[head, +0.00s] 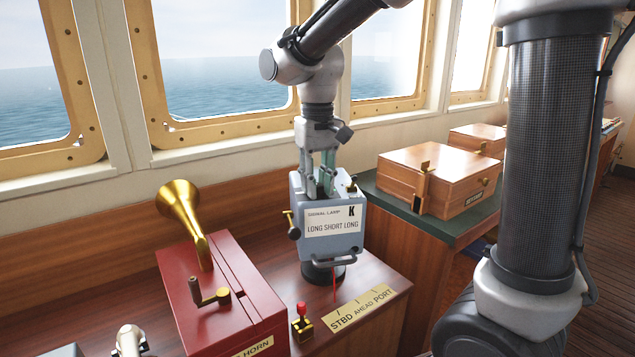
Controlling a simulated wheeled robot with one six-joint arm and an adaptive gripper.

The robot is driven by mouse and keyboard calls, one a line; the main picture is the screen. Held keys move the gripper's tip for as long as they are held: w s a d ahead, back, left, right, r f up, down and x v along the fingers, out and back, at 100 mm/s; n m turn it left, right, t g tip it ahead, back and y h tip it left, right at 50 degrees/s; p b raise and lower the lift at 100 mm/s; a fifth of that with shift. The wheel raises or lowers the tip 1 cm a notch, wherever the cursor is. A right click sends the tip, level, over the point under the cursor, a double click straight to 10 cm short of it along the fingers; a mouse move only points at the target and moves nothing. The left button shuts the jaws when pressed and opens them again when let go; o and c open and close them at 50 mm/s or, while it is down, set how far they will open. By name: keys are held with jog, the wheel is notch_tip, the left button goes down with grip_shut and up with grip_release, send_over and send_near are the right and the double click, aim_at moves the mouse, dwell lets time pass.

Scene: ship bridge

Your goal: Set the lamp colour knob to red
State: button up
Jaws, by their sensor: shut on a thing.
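The signal lamp (332,240) is a blue-grey box on a dark round base, standing on the wooden console. Its white front label reads "SIGNAL LAMP K LONG SHORT LONG". My gripper (320,192) points straight down at the lamp's top, with its greenish fingers shut on what appears to be the lamp colour knob. The fingers hide the knob, so its colour setting cannot be read. A brass lever (291,223) sticks out on the lamp's left side, and a small brass knob (353,184) shows at its top right.
A red horn box (220,290) with a brass horn (183,207) and crank stands close on the left. A small red-topped lever (302,322) and a "STBD AHEAD PORT" plate (360,308) lie in front. A wooden box (440,178) is on the right.

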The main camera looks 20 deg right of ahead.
jog(key=m, duration=0.5)
jog(key=shift+m, duration=0.3)
dwell(0.4)
jog(key=o, duration=1)
jog(key=shift+o, duration=0.2)
jog(key=shift+r, duration=0.1)
notch_tip(320, 180, up, 12)
